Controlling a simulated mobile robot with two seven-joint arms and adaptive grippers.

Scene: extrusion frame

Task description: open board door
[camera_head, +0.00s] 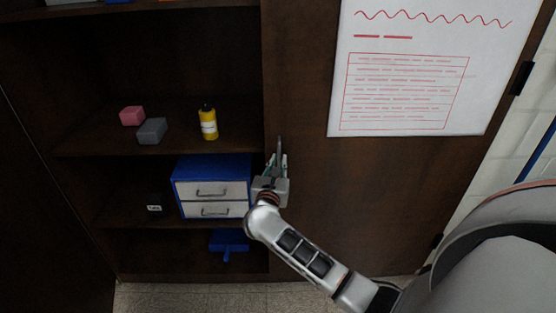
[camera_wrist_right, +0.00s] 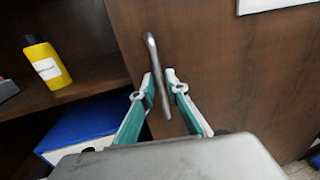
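The board door (camera_head: 345,195) is a dark brown cabinet door with a white sheet (camera_head: 405,70) of red writing on it. It looks shut over the right part of the cabinet. Its grey bar handle (camera_head: 279,148) stands upright near its left edge and shows larger in the right wrist view (camera_wrist_right: 152,52). My right gripper (camera_head: 277,165) is at the handle. In the wrist view its two green-and-white fingers (camera_wrist_right: 161,80) stand on either side of the bar, with a narrow gap, not clearly gripping it. My left gripper is out of view.
Open shelves left of the door hold a yellow bottle (camera_head: 208,123), a pink block (camera_head: 132,116), a grey block (camera_head: 152,131), a blue drawer box (camera_head: 212,168) and a blue item (camera_head: 229,241). Tiled floor (camera_head: 200,298) shows below. A dark panel (camera_head: 40,200) stands at left.

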